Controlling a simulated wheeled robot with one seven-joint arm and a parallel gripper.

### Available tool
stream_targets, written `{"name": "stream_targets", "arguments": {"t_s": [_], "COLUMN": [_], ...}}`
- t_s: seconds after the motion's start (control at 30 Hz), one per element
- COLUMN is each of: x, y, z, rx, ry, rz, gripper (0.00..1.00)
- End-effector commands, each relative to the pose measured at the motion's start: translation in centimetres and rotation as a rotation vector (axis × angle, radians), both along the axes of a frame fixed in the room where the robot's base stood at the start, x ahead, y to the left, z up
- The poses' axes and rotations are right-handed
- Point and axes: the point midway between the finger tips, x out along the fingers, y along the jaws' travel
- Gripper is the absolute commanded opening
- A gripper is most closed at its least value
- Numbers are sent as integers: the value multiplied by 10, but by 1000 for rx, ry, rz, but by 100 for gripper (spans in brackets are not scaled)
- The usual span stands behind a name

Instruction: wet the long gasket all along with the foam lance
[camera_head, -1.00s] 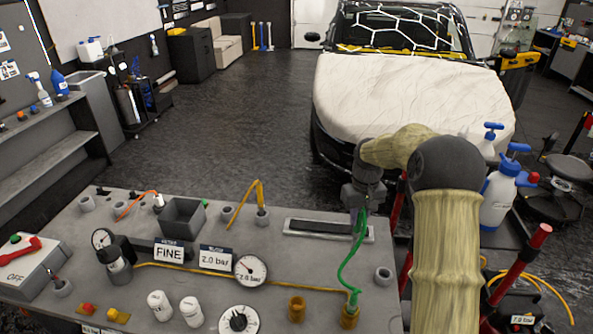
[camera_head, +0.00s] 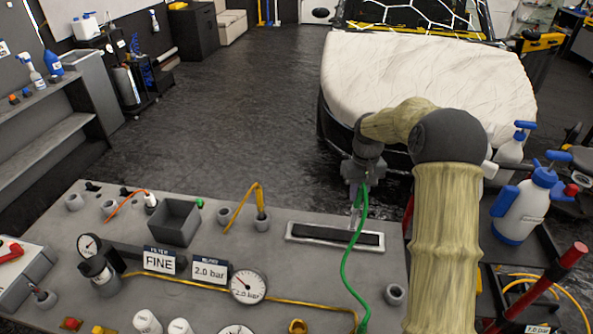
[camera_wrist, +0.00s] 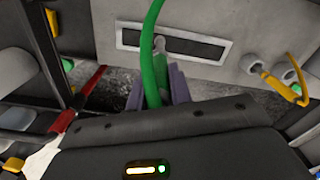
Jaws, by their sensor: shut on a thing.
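The long gasket (camera_head: 335,236) is a dark straight strip lying in a pale shallow tray (camera_head: 293,230) on the grey bench. It also shows in the wrist view as a dark band (camera_wrist: 205,48) in its light frame. My gripper (camera_head: 357,195) is shut on the foam lance (camera_head: 354,215), which has a green hose (camera_head: 347,270). The lance points down near the far edge of the tray, right of its middle. In the wrist view, its pale tip (camera_wrist: 160,46) overlaps the gasket band; contact cannot be told. The hose partly covers the gasket, and no foam is discernible.
A grey open box (camera_head: 174,222) and round gauge (camera_head: 248,286) stand left of the tray. An orange-yellow hooked tool (camera_head: 259,205) rises from a holder nearby. A pressure sprayer (camera_head: 525,210) stands at the right. The covered car (camera_head: 425,90) is beyond the bench.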

Motion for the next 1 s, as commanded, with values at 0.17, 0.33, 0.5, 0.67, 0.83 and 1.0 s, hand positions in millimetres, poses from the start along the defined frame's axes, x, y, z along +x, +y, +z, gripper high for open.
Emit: {"name": "stream_targets", "arguments": {"t_s": [0.17,0.33,0.5,0.67,0.83,1.0], "x": [0,4,23,45,56,59], "y": [-6,1,39,100,158,181], "z": [0,3,8,12,11,7], "rx": [0,1,7,7,2,-1], "ry": [-1,-1,6,8,5,-1], "rz": [-9,-13,-41,-85,-119,-135], "gripper": [0,0,0,0,0,0]}}
